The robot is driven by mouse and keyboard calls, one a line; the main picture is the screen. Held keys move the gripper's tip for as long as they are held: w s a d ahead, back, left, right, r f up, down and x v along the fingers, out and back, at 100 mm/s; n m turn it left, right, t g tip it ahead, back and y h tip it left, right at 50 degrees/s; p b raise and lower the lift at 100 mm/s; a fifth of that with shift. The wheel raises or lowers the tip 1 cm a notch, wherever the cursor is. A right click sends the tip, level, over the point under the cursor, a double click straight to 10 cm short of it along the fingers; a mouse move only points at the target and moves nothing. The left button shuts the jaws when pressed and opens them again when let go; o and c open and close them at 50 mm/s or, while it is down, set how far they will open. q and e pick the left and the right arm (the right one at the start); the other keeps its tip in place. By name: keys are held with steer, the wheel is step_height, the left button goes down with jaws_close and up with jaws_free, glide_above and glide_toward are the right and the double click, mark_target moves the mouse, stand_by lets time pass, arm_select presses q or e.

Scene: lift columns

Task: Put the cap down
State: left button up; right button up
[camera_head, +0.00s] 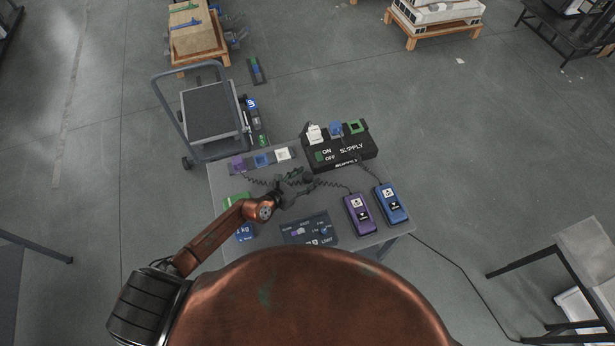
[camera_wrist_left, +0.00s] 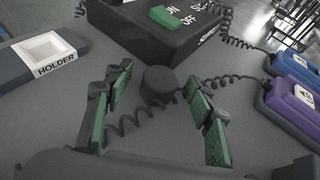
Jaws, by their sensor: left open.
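A small black round piece, which looks like the cap (camera_wrist_left: 158,86), is on the grey table top between and a little ahead of my left fingertips. A coiled dark cord runs close beside it. My left gripper (camera_wrist_left: 157,105) is open, with green finger pads on both sides of the cap and visible gaps to it. In the head view my left gripper (camera_head: 293,184) is over the middle of the table (camera_head: 222,184); the cap cannot be told apart there.
The black supply box (camera_head: 340,150) stands behind the gripper. A holder (camera_wrist_left: 50,56) with a white square is to the left. A purple remote (camera_head: 358,214) and a blue remote (camera_head: 391,203) lie at the right. A control panel (camera_head: 310,229) is at the front.

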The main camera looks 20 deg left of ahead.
arm_select(q)
steer(key=shift+c, duration=0.3)
steer(key=c, duration=1)
steer(key=shift+o, duration=0.2)
